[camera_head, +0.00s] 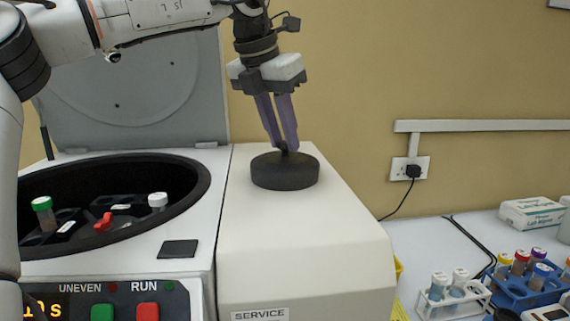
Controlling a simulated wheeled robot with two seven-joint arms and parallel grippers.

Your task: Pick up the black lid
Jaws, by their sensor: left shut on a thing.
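The black lid (285,173) is a round, thick dark disc with a small knob on top. It is at the white top of the machine's right part, and I cannot tell whether it touches the surface. My left gripper (284,146) comes down from above, pointing downward, with its purple fingers shut on the lid's knob. The fingers hide part of the knob. My right gripper is not in view.
The open centrifuge bowl (190,208) at left holds tubes with green and white caps. Its raised grey lid (140,95) stands behind. A white rack (450,300) and a blue rack (515,295) with tubes stand lower right, near a wipes box (532,212).

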